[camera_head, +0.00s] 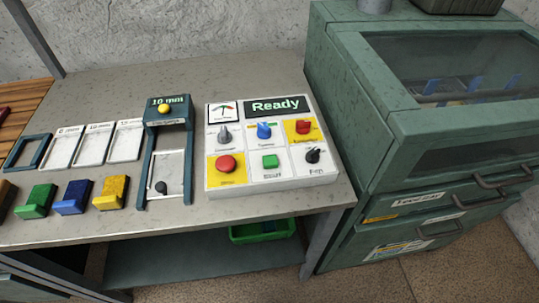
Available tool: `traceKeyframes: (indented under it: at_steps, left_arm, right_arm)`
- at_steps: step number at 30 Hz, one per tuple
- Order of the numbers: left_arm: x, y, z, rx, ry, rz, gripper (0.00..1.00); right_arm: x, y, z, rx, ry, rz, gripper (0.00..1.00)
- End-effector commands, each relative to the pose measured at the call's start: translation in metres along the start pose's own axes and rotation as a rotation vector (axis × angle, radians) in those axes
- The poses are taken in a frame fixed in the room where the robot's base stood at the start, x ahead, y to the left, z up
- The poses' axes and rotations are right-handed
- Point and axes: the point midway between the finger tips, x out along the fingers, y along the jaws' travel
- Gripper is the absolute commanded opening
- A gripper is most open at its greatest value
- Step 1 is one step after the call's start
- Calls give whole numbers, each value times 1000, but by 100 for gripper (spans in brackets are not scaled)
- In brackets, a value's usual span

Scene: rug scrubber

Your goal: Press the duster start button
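A white control panel (257,187) lies on the grey bench, and its display (275,106) reads "Ready". Above are a grey knob (224,134), a blue knob (264,130) and a red switch (303,127). Nothing covers the green button. Neither of my grippers is in view.
A green cabinet (352,100) with a glass lid and drawers stands right of the bench. A gauge frame (168,122) marked "10 mm" stands left of the panel. Coloured brushes (112,191) and white sample cards (97,144) lie further left. A green bin (250,236) sits below.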

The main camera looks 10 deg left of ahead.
Motion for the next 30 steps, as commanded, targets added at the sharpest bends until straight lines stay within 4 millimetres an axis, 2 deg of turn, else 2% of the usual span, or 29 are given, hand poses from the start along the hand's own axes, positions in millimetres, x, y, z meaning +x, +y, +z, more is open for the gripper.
traceKeyframes:
  at_steps: [4, 17, 30]
  left_arm:
    - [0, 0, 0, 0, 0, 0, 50]
    - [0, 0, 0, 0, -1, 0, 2]
    - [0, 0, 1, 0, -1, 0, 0]
  right_arm:
    - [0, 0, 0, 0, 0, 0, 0]
    - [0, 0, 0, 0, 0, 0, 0]
    - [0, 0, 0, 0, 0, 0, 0]
